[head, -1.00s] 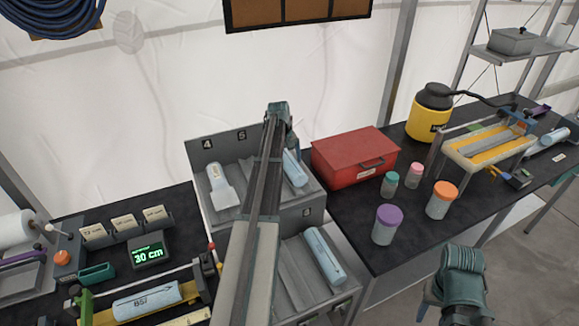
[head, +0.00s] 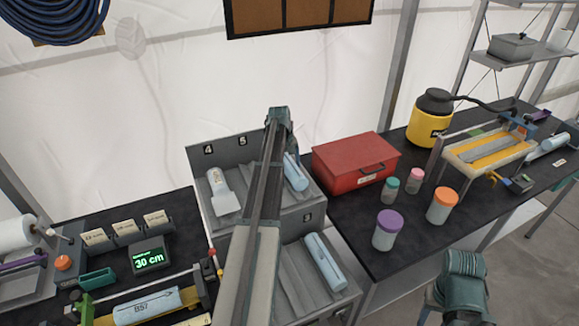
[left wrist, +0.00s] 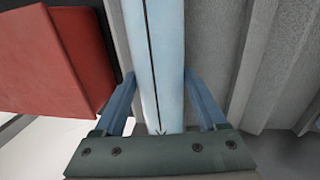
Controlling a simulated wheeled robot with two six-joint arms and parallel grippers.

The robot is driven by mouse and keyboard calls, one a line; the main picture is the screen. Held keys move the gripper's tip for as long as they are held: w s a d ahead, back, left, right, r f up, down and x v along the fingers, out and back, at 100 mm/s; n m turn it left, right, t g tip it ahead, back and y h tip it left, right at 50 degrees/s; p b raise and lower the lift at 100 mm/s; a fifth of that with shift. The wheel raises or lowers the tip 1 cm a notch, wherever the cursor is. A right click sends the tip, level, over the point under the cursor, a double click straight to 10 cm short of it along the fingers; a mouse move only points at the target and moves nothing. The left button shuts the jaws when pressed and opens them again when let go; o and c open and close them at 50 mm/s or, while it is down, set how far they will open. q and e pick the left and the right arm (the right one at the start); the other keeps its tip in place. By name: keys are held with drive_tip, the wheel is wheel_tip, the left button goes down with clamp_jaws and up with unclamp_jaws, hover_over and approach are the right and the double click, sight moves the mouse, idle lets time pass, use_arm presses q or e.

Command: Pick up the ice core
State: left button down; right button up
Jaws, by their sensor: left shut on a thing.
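A pale blue ice core (head: 295,172) lies in the upper grey rack (head: 308,217), in the slot near the label 5, partly hidden by my left arm. In the left wrist view the core (left wrist: 160,50) runs lengthwise between the fingers of my left gripper (left wrist: 163,80), with a dark line along it. The left gripper is shut on this core.
A red box (head: 356,163) stands close to the rack on the right.

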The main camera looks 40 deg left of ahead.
sight(290, 162)
use_arm(q)
wheel_tip(290, 162, up, 4)
drive_tip(key=p, duration=0.3)
drive_tip(key=shift+f, duration=0.1)
drive_tip(key=s+d, duration=0.2)
drive_tip(key=s, duration=1.4)
drive_tip(key=shift+d+r+p, duration=0.25)
drive_tip(key=shift+r+p, duration=0.05)
drive_tip(key=shift+p, duration=0.05)
